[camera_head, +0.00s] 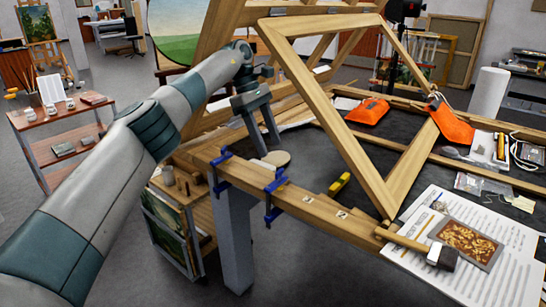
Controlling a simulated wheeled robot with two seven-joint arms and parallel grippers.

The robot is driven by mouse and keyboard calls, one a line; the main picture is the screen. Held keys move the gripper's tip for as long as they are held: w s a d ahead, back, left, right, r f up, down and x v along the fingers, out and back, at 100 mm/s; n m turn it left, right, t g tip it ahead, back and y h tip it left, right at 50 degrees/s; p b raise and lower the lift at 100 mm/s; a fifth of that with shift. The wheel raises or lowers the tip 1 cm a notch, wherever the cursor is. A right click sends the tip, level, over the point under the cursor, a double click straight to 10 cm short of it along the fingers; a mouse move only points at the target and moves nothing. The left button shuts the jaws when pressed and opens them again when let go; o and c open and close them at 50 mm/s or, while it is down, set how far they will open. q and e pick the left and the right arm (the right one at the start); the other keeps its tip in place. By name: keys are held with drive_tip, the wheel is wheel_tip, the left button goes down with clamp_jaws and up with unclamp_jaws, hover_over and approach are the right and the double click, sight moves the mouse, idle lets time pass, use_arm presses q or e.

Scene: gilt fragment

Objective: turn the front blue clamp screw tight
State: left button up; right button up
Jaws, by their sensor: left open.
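Two blue clamps grip the wooden front rail (310,206) of the bench. The nearer blue clamp (275,184) is at the picture's middle, with its lower end hanging below the rail. The other blue clamp (219,170) is to its left, near the rail's corner. My left gripper (269,149) points down above the bench, behind and above the nearer clamp. Its two fingers are apart with nothing between them, and it does not touch either clamp. Fine detail of the screws is too small to tell. My right gripper is not in view.
A large wooden frame (292,72) leans over the bench right of my left gripper. A yellow block (340,183) lies behind the rail. Open floor lies in front.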

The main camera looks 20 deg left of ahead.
use_arm(q)
drive_tip(key=v, duration=0.4)
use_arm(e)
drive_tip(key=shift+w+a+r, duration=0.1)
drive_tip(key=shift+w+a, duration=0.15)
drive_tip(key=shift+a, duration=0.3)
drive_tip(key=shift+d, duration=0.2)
